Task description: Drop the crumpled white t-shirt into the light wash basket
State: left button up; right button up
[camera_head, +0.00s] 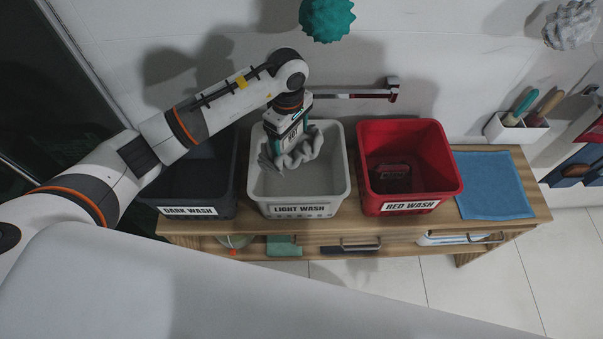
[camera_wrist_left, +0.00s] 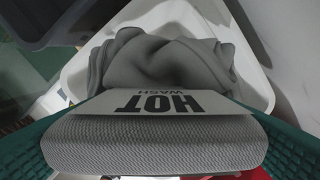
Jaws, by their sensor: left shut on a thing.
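The crumpled white t-shirt (camera_head: 290,157) looks grey and bunched. It hangs at my left gripper (camera_head: 292,140), over the back left part of the light wash basket (camera_head: 341,184). The left gripper is shut and points down. In the left wrist view the shirt's folds (camera_wrist_left: 165,62) show against the pale basket. A grey woven block with a "HOT WASH" label (camera_wrist_left: 155,103) lies between my teal fingers, hard against the shirt; I cannot tell whether it is part of the shirt. Whether the folds touch the basket wall is unclear. My right gripper is out of view.
The dark wash basket (camera_head: 222,180) stands close on the left and the red wash basket (camera_head: 443,192) on the right, holding a dark red item (camera_head: 390,177). A blue cloth (camera_head: 493,185) lies on the wooden bench (camera_head: 535,205). A wall bar (camera_head: 350,96) runs behind.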

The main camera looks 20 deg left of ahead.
aim_at(290, 145)
pick_arm(q)
jog(key=f+b, duration=0.1)
jog(key=f, duration=0.3)
jog(key=shift+w+f, duration=0.1)
jog(key=shift+w, duration=0.1)
jog(key=shift+s+f+b, duration=0.1)
jog(key=shift+b, duration=0.2)
jog(key=o, duration=0.9)
jog(key=shift+o, duration=0.2)
notch_tip(290, 145, up, 12)
jog(key=b, duration=0.2)
jog(key=shift+b, duration=0.4)
